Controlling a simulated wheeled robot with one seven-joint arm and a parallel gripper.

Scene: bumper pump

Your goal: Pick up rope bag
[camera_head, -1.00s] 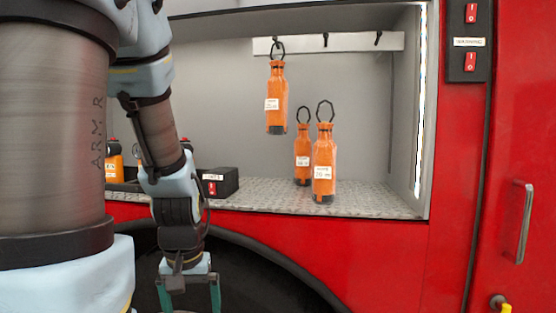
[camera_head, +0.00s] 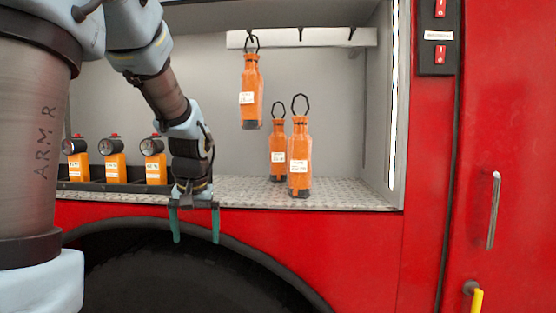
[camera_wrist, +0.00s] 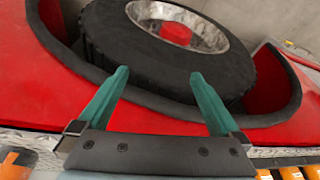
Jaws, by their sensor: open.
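Several orange rope bags with white labels and dark loops are in the truck's open compartment. One rope bag (camera_head: 251,92) hangs by its loop from a hook on the back rail. Another rope bag (camera_head: 299,160) stands upright on the metal shelf, and a third rope bag (camera_head: 277,150) stands just behind it to the left. My gripper (camera_head: 196,238) is open and empty, pointing down in front of the shelf edge, left of and below the bags. In the wrist view my gripper (camera_wrist: 157,98) has its green fingers apart over the wheel. No rope bag is clearly identifiable there.
Several orange lamps (camera_head: 112,160) stand in a dark tray on the shelf's left. The shelf (camera_head: 345,195) is bare to the right of the bags. A compartment wall and a red panel with a handle (camera_head: 493,210) bound the right side. A wheel (camera_wrist: 150,55) lies below.

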